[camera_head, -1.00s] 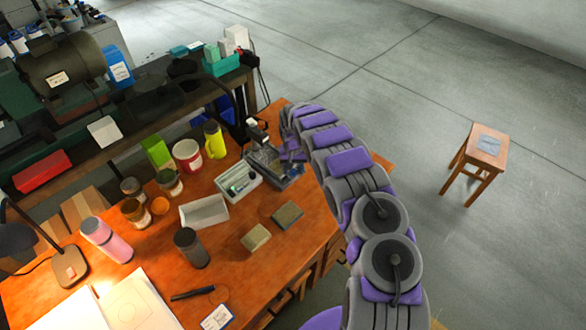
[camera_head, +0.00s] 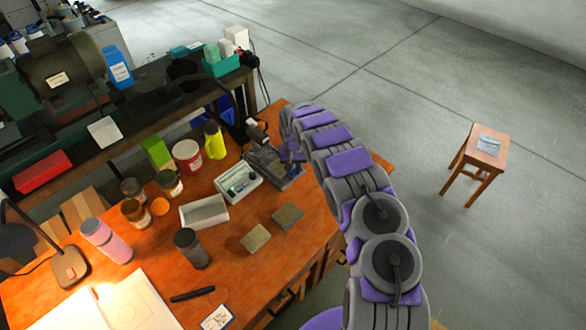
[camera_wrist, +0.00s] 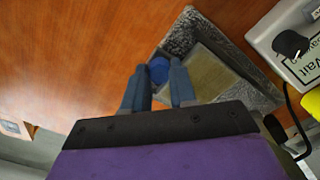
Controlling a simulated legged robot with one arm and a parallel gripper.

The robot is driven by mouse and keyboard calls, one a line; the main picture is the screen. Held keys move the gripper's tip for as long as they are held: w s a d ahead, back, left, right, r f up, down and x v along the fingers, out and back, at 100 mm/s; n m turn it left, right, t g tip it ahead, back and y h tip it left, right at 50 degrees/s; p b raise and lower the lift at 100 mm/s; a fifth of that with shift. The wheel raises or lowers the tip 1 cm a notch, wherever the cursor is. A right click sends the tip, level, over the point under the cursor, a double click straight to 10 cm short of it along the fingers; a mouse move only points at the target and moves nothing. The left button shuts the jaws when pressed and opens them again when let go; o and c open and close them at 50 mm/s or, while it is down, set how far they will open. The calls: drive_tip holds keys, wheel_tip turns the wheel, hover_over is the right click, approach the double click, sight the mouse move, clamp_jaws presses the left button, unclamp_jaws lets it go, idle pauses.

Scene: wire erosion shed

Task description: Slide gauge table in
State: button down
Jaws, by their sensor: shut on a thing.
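The gauge stand (camera_head: 257,131) stands at the far right part of the orange wooden bench, on a dark base (camera_head: 287,178). In the wrist view its speckled grey base (camera_wrist: 184,34) frames a flat olive-brown plate (camera_wrist: 218,74), which looks like the gauge table. My gripper (camera_wrist: 160,73) is shut on a blue knob (camera_wrist: 157,66) at the plate's near left side. The two blue-grey fingers stand on either side of the knob. In the head view my gripper (camera_head: 288,155) is beside the stand's right side, and the fingertips and knob are hard to make out.
Two small blocks (camera_head: 256,238) (camera_head: 288,216) lie in front. A grey labelled box (camera_wrist: 279,52) with a black knob is close by in the wrist view.

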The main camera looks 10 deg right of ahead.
drive_tip(key=shift+a, duration=0.15)
drive_tip(key=shift+w+a+b, duration=0.2)
drive_tip(key=shift+w+a, duration=0.4)
drive_tip(key=shift+w, duration=0.2)
drive_tip(key=shift+w+a+b, duration=0.15)
drive_tip(key=shift+w+a, duration=0.4)
drive_tip(key=shift+w, duration=0.2)
drive_tip(key=shift+w+a, duration=0.25)
drive_tip(key=shift+w, duration=0.25)
drive_tip(key=c, duration=0.9)
unclamp_jaws()
wheel_tip(320, 180, up, 17)
drive_tip(key=p, duration=0.2)
drive_tip(key=shift+r, duration=0.15)
